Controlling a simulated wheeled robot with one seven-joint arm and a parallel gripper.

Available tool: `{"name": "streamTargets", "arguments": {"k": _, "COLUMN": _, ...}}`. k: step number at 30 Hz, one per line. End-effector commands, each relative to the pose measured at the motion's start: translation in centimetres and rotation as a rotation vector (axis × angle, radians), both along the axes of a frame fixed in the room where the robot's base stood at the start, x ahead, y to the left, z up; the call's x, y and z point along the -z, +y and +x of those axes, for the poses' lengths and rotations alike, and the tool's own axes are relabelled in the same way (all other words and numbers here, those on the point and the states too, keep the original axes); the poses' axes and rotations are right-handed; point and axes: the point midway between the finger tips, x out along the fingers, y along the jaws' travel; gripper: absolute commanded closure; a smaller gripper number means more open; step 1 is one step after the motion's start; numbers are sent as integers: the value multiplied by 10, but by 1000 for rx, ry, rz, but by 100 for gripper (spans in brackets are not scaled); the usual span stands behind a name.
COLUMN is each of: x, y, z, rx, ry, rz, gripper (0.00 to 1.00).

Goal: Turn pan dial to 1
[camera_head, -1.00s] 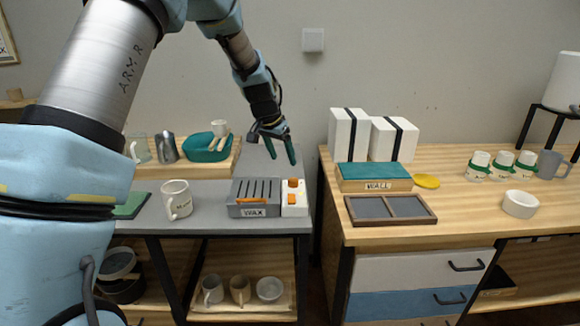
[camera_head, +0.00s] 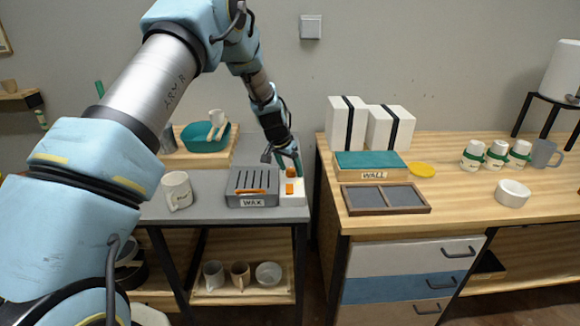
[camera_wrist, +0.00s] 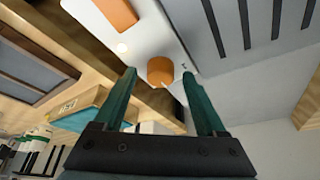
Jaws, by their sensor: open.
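The white control box (camera_head: 292,199) stands at the right end of the grey table, beside the grey wax pan (camera_head: 252,200) labelled WAX. It carries a round orange dial (camera_head: 291,173) near its far end and an orange switch-like piece (camera_head: 289,188) nearer the front. In the wrist view the dial (camera_wrist: 160,70) appears between the two green fingertips, with a small pale light and the other orange piece (camera_wrist: 117,12) beyond it. My gripper (camera_head: 288,158) is open, pointing down at the far end of the box. I cannot tell whether the fingers touch the dial. The dial's markings are not readable.
A white mug (camera_head: 177,190) stands left of the wax pan. Behind are a wooden board and a teal bowl (camera_head: 204,138). Right, across a gap, the wooden counter (camera_head: 462,213) holds a teal WALL box (camera_head: 372,165), a dark two-part tray (camera_head: 388,209) and white boxes.

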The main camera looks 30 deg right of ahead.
Motion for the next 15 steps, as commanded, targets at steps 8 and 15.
{"name": "streamTargets", "arguments": {"k": 8, "x": 0, "y": 0, "z": 0, "rx": 0, "ry": 0, "rz": 0, "gripper": 36}}
{"name": "streamTargets", "arguments": {"k": 15, "x": 0, "y": 0, "z": 0, "rx": 0, "ry": 0, "rz": 0, "gripper": 63}}
